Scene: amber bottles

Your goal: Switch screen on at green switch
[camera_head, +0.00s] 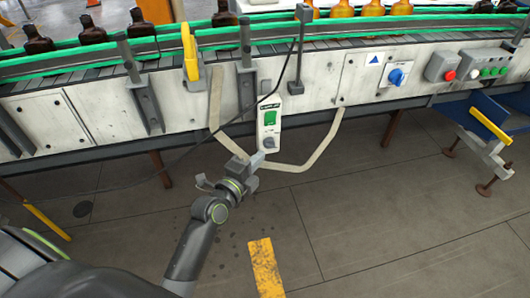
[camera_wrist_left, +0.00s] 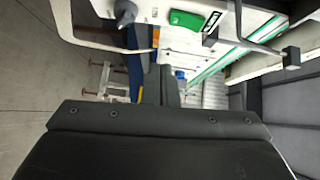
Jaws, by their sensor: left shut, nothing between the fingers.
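The green switch (camera_head: 270,118) is on a white control box (camera_head: 262,105) hung on the side of the conveyor. A grey knob (camera_head: 268,142) sits below it on the same box. The green switch (camera_wrist_left: 187,20) and the grey knob (camera_wrist_left: 124,12) also show at the top of the left wrist view. My left gripper (camera_head: 256,159) is just below the box in the head view, close to the knob; I cannot tell whether it touches. Its fingers (camera_wrist_left: 161,82) are shut and empty in the wrist view. My right gripper is not in view. No screen can be made out.
The conveyor carries amber bottles (camera_head: 371,8) and dark bottles (camera_head: 92,30) between green rails. A black cable (camera_head: 283,70) runs to the box. A blue rotary switch (camera_head: 396,77) and a red button (camera_head: 450,75) are farther right. Open floor (camera_head: 360,220) lies in front.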

